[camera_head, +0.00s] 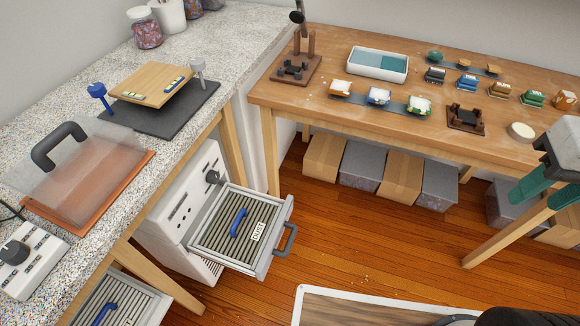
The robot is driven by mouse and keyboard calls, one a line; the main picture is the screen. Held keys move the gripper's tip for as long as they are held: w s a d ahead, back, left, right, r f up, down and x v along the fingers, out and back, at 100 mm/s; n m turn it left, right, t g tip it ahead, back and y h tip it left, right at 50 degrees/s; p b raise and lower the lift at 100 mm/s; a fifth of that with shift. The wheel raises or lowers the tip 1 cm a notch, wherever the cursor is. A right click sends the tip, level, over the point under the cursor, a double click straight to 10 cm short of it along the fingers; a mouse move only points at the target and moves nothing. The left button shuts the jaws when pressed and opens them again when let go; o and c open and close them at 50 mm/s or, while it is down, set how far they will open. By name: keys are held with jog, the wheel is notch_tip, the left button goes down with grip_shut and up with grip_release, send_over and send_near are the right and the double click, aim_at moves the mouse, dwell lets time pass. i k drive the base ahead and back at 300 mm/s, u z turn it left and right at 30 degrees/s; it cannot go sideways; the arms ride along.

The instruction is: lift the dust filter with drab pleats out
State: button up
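The dust filter (217,238) with drab grey-brown pleats lies flat in the pulled-out drawer (270,262) of a white unit. It has a blue arched handle (238,223) on top and a label reading DUST (259,231). My gripper (534,201) is at the right edge of the view, with two teal fingers spread apart and nothing between them. It is far to the right of the filter, in front of the wooden table.
A second pleated filter (127,306) with a blue handle shows at the lower left. The wooden table (440,134) holds trays and small castings. Open floor (360,235) lies between drawer and gripper.

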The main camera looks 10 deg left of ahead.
aim_at(237, 231)
jog(key=u, duration=1.5)
jog(key=k, duration=0.4)
jog(key=z, duration=0.45)
jog(key=i, duration=0.95)
jog(key=u, duration=0.45)
